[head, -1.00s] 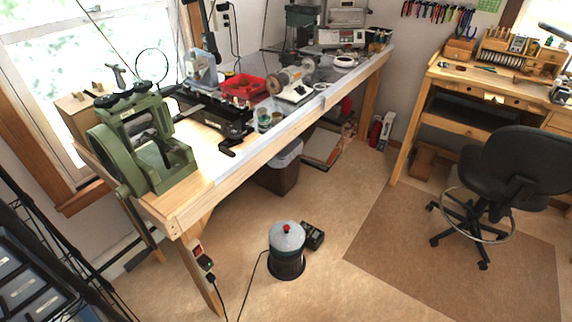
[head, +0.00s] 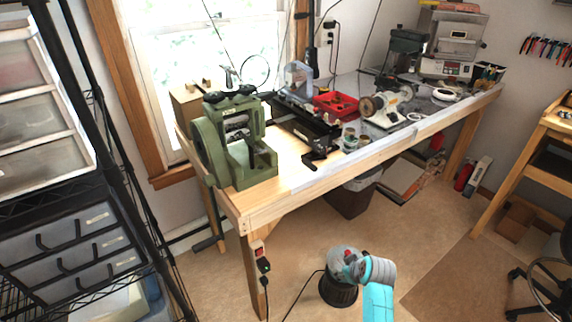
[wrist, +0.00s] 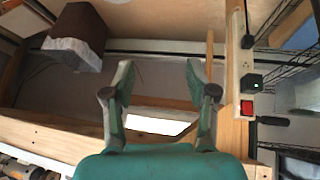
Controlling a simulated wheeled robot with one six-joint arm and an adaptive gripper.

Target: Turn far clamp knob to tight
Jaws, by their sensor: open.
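A green rolling mill (head: 235,150) stands on the near left end of the workbench. Two dark round knobs show on its top: a left one (head: 214,97) and a right one (head: 243,91). I cannot tell from the frames which is the far clamp knob or how tight either is. My gripper (wrist: 158,75) is open and empty in the wrist view, its two fingers apart. The mill is not visible in that view. In the head view my arm is low at the bottom, in front of the bench and well below the mill; its fingers cannot be made out there.
The workbench (head: 330,172) carries a red tray (head: 338,103) and several tools right of the mill. A black shelf rack (head: 100,215) stands left. A power strip (wrist: 246,85) and brown bin (wrist: 82,25) appear upside down.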

